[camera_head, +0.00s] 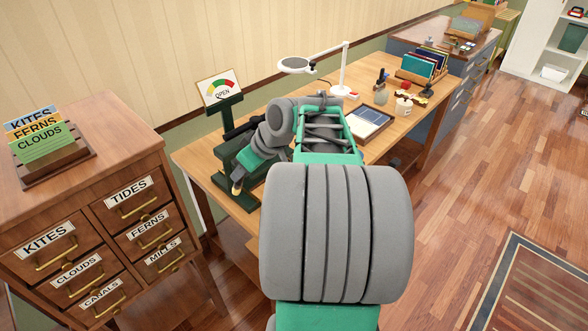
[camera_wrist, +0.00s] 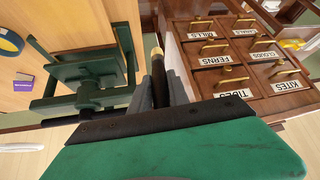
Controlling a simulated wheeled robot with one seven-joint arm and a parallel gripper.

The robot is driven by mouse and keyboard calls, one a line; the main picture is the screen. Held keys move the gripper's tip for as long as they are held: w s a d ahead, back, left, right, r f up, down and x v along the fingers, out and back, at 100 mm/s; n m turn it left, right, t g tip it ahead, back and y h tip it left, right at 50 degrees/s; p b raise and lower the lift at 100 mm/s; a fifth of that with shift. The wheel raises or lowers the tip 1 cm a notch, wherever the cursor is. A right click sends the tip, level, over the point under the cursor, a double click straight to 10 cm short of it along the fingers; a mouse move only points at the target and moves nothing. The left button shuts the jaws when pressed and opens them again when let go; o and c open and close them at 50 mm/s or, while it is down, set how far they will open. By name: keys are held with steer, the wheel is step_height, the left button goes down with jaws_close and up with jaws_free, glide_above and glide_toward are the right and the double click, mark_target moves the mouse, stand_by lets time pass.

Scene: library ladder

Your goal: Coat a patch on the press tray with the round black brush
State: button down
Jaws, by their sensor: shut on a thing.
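My gripper (camera_wrist: 165,88) is shut on a slim dark round brush (camera_wrist: 157,68) with a pale gold end, which looks like the round black brush. Its pale end also shows in the head view (camera_head: 236,187), at the left side of the green press (camera_head: 247,199). In the wrist view the press (camera_wrist: 85,72) lies left of my gripper, and the brush appears beside it. My arm covers much of the press in the head view. I cannot tell whether the brush touches the press tray, or see a coated patch.
A gauge sign reading OPEN (camera_head: 220,92) stands behind the press. A labelled drawer cabinet (camera_head: 92,190) is close on the left.

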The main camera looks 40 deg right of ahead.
steer(key=s+d+f+n+b, duration=0.15)
steer(key=s+d, duration=0.25)
steer(key=d, duration=0.9)
steer(key=shift+h, duration=0.5)
steer(key=shift+s+f+b, duration=0.1)
steer(key=shift+f+b, duration=1.95)
steer(key=shift+f, duration=0.8)
